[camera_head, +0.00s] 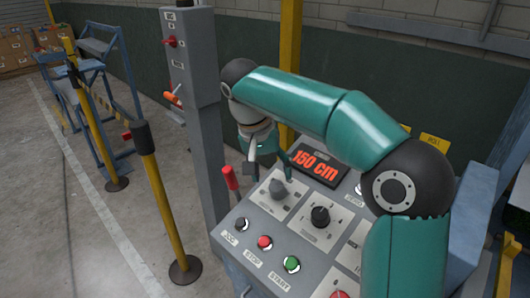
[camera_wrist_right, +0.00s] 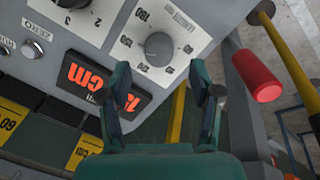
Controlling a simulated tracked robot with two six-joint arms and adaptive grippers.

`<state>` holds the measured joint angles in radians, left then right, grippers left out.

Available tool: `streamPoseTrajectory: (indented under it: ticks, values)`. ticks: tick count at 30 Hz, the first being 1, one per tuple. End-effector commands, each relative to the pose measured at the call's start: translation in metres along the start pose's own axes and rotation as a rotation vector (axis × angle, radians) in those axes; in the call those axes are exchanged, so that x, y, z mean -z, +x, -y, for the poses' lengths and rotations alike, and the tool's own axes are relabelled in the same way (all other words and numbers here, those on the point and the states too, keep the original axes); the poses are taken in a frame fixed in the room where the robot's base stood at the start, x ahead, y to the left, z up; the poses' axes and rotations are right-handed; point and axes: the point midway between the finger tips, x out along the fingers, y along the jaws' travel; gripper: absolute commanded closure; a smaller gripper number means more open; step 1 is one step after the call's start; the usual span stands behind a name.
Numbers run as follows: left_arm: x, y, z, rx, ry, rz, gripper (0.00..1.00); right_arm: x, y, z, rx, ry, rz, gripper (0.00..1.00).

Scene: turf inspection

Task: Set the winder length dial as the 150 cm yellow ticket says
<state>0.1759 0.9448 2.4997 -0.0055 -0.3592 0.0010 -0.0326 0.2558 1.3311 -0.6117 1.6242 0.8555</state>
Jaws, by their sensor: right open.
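The panel display (camera_head: 317,166) reads "150 cm" in orange. The length dial is a grey knob (camera_head: 278,189) on a pale plate, left of the display. In the right wrist view the dial's knob (camera_wrist_right: 158,46) has numbers around it, seen upside down; its exact setting is hard to read. My right gripper (camera_head: 268,172) is open and empty above the dial, its fingers apart. In the right wrist view its fingertips (camera_wrist_right: 160,72) lie on either side of the dial, apart from the knob. Yellow tickets (camera_wrist_right: 86,152) show only partly. My left gripper is not in view.
A black selector knob (camera_head: 320,215) and red (camera_head: 265,242) and green (camera_head: 291,264) buttons are close by on the panel. A red-handled lever (camera_head: 230,178) stands left of the dial. A grey post (camera_head: 196,100) rises behind it. Yellow "ROLL" cards (camera_head: 435,143) are at the back.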

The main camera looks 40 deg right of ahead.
Motion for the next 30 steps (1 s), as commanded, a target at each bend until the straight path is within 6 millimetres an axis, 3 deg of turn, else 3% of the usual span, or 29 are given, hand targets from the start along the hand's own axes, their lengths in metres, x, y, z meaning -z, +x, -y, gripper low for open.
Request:
streamPoseTrajectory:
  ticks: [6,12,30]
  values:
    - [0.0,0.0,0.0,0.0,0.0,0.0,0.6,0.001,-0.042,0.002,0.003,-0.001,-0.003,0.36]
    - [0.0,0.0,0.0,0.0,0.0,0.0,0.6,0.001,-0.06,0.001,0.001,-0.001,-0.002,0.36]
    - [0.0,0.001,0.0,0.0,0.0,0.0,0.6,0.0,-0.064,0.0,0.001,0.0,-0.001,0.36]
